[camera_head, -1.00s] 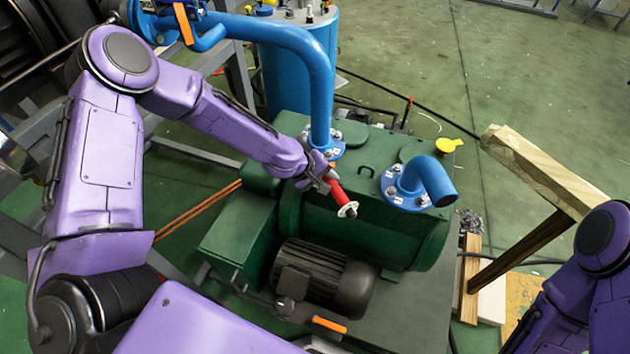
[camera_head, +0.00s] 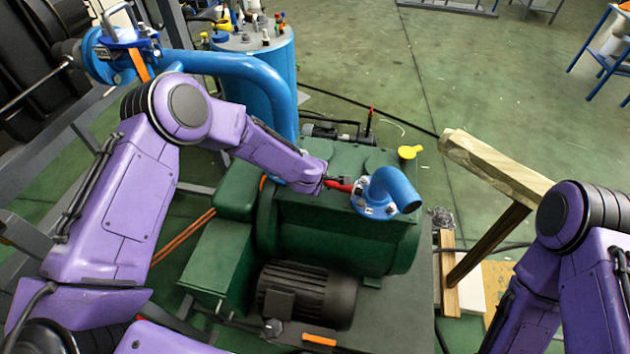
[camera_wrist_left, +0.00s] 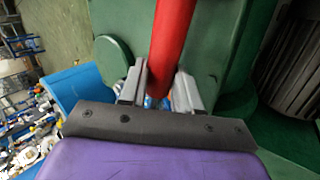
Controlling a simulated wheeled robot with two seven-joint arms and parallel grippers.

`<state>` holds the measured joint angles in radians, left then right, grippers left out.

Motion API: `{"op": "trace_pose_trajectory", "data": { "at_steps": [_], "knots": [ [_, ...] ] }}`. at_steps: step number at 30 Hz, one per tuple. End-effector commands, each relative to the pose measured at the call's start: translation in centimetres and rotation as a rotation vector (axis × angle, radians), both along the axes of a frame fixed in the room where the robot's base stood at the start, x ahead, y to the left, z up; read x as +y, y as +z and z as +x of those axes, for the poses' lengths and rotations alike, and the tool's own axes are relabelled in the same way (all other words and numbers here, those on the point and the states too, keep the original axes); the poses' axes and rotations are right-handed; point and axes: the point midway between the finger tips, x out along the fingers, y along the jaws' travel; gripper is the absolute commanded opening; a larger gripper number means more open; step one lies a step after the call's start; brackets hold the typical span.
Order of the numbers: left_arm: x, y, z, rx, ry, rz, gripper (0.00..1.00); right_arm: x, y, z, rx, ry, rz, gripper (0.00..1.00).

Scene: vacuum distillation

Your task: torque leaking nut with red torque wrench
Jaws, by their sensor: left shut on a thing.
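My left gripper (camera_head: 325,181) is shut on the red torque wrench (camera_head: 339,185). In the left wrist view the wrench's red handle (camera_wrist_left: 171,42) runs up from between the two fingers (camera_wrist_left: 160,88). In the head view the wrench reaches right, to the left side of a bolted blue flange (camera_head: 375,208) under a short bent blue pipe (camera_head: 394,187). I cannot tell whether its head touches a nut. Several nuts sit on the flange; which one leaks I cannot tell. My right arm shows at the right edge; its gripper is out of view.
The green pump (camera_head: 330,235) stands below the flange, with a dark motor (camera_head: 306,293) in front. A tall blue pipe (camera_head: 235,70) rises behind my left arm. A yellow cap (camera_head: 410,152) and a wooden beam (camera_head: 497,166) are to the right. Open floor lies behind.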

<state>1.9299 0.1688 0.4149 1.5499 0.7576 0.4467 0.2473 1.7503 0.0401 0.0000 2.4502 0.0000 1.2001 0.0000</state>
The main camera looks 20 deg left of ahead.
Motion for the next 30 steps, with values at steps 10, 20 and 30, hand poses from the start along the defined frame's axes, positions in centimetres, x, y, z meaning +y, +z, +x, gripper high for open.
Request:
{"op": "trace_pose_trajectory", "data": {
  "at_steps": [10,20,30],
  "knots": [
    [0.4,-0.1,-0.6,-0.001,-0.042,-0.001,0.00,0.0,-0.7,0.0,0.000,0.000,0.000,0.43],
    [0.9,0.1,-2.9,-0.004,-0.181,-0.001,0.00,0.0,-1.4,0.0,0.000,0.000,0.000,0.43],
    [1.0,0.1,-3.1,-0.004,-0.195,-0.001,0.00,0.0,-1.4,0.0,0.000,0.000,0.000,0.43]
  ]
}}
